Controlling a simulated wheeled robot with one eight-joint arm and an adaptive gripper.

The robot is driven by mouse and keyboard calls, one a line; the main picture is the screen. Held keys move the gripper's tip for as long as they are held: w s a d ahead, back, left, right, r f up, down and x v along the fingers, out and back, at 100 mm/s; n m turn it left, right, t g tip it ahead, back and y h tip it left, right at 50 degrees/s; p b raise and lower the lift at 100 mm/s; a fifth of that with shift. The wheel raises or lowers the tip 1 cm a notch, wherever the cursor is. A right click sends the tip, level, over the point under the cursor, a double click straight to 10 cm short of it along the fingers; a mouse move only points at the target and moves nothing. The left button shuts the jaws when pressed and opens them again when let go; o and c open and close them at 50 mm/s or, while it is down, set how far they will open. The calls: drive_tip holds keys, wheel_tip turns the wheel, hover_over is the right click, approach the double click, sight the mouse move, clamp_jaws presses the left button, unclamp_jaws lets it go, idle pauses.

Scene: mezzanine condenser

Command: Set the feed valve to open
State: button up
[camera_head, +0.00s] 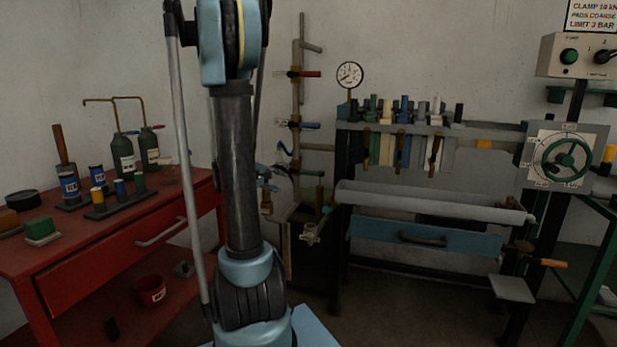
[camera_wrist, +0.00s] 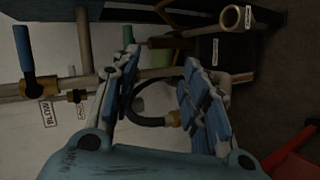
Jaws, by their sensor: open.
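No label reading "feed" can be made out, so I cannot tell which valve is the feed valve. The wall pipe (camera_head: 297,100) carries a red-handled valve (camera_head: 308,74), a blue-handled valve (camera_head: 307,125) and a green-handled valve (camera_head: 310,172) below. My gripper (camera_head: 280,175) is partly hidden behind my arm, near the lower pipe. In the wrist view my gripper (camera_wrist: 162,68) is open, with a dark hose (camera_wrist: 150,121) and piping showing between and behind the fingers. A blue lever (camera_wrist: 24,50) there is beside a "BLOW" label (camera_wrist: 46,113). Contact cannot be told.
A red bench (camera_head: 110,245) with bottles and cans stands left. A rack (camera_head: 470,135) of coloured clamps, a trough (camera_head: 430,200) and a blue drawer (camera_head: 385,233) stand right. A green handwheel (camera_head: 565,160) is at far right. A pressure gauge (camera_head: 350,74) stands above the rack's left end.

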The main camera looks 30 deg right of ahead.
sight(308, 173)
drive_tip(key=w+d+f+h, duration=0.1)
drive_tip(key=w+d, duration=0.3)
drive_tip(key=d, duration=0.3)
drive_tip(key=w+d+f+n+h, duration=0.1)
drive_tip(key=w+d, duration=0.3)
drive_tip(key=d, duration=0.4)
drive_tip(key=w+d+f+h, duration=0.1)
drive_tip(key=w+d+f, duration=0.1)
drive_tip(key=d, duration=0.5)
drive_tip(key=shift+w+d+f+n+t, duration=0.1)
drive_tip(key=shift+w+d+n+t, duration=0.1)
drive_tip(key=shift+w, duration=0.25)
drive_tip(key=shift+w+d+f+n+t, duration=0.1)
drive_tip(key=shift+w+d+n+t, duration=0.1)
drive_tip(key=shift+w, duration=0.25)
drive_tip(key=shift+a, duration=0.1)
clamp_jaws()
drive_tip(key=shift+a, duration=0.1)
drive_tip(key=shift+r, duration=0.1)
